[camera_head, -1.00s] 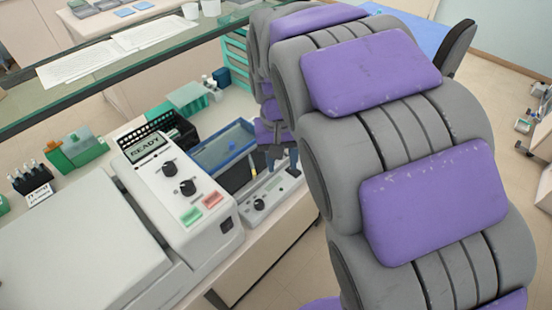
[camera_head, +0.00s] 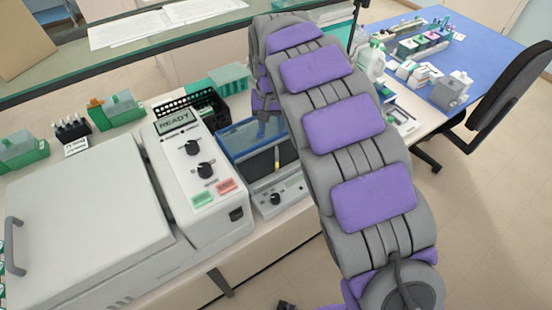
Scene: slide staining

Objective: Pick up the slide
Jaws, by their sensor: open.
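I cannot make out the slide; it is too small or hidden behind my arm. My gripper (camera_head: 267,113) is small and far off at the end of my grey and purple arm, pointing down. It is over or beside the back part of a blue-rimmed tray (camera_head: 229,146) on the bench. It is open, and I see nothing held in it. My arm covers the right part of the tray.
A white machine (camera_head: 180,160) with a READY display and knobs stands left of the tray. A smaller control box with a knob (camera_head: 275,199) is in front. A black basket (camera_head: 190,106) and green rack (camera_head: 217,79) lie behind. A chair (camera_head: 505,90) stands right.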

